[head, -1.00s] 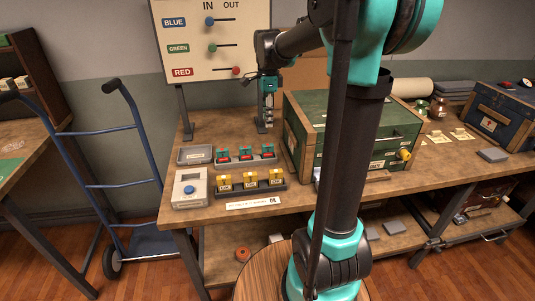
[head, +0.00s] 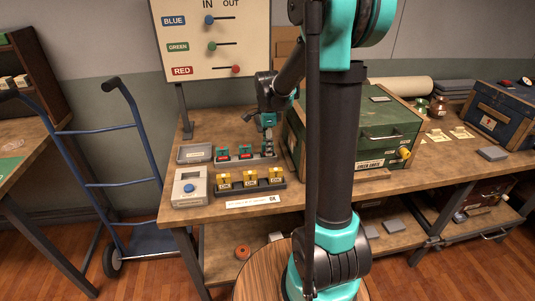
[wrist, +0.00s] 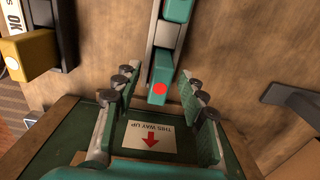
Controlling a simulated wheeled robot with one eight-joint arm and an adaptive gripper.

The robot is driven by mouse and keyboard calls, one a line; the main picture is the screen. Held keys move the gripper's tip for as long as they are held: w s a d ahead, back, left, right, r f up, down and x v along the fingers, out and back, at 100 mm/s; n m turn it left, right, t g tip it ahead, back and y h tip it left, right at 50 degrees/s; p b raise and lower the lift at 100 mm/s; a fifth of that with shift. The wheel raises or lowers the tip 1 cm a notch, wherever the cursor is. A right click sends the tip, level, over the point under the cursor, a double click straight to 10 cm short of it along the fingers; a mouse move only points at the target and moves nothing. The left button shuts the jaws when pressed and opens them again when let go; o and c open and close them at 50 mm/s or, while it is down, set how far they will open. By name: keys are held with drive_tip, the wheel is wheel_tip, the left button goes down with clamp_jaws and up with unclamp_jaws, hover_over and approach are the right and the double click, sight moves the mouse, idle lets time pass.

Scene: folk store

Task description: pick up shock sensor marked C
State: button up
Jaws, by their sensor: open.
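Shock sensors with teal tops and red fronts sit in a grey rack (head: 231,164) on the workbench. The left one (head: 222,155) and middle one (head: 246,153) show clearly; my gripper (head: 268,137) covers the right end of the rack. In the wrist view, a teal sensor with a red dot (wrist: 160,87) lies between the tips of my gripper (wrist: 157,80), which is open with a finger on each side. Contact cannot be told. Another teal sensor (wrist: 177,10) shows farther up the rack. No letter C is readable on any sensor.
A green box (head: 365,128) stands close right of my gripper; its THIS WAY UP label (wrist: 150,141) shows under the fingers. Yellow OK blocks (head: 250,176) stand in a dark rack in front. A grey tray (head: 195,153) and button box (head: 189,188) are left.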

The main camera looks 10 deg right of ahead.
drive_tip(key=shift+f, duration=0.1)
clamp_jaws()
idle(0.5)
